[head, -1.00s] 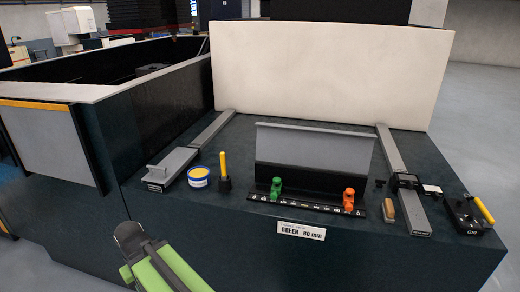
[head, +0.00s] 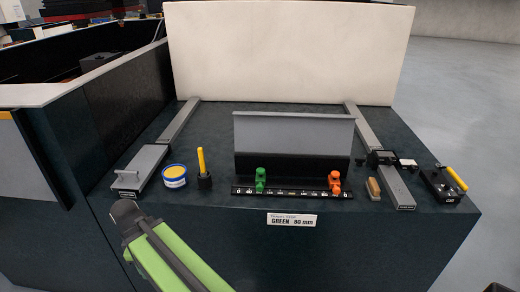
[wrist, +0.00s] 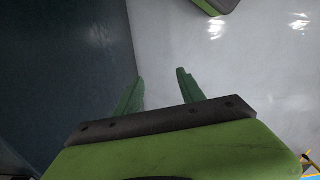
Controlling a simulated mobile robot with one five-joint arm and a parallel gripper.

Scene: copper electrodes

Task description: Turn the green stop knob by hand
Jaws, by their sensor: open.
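The green stop knob (head: 260,180) stands upright near the left part of a black scale bar (head: 291,192) on the dark bench top. An orange stop (head: 334,182) stands on the same bar, to its right. A label below reads "GREEN 80 mm" or similar; its small print is hard to read. In the wrist view my gripper (wrist: 160,85) is open and empty, its two green fingers apart over grey floor beside a dark panel. In the head view my green arm shows at lower left, in front of the bench and well apart from the green knob.
A grey upright plate (head: 293,145) stands right behind the bar. A yellow-topped tin (head: 174,176) and a yellow-handled tool (head: 203,168) stand left of the knob. A wooden-handled brush (head: 374,189) and a black box with a yellow lever (head: 445,184) are at right.

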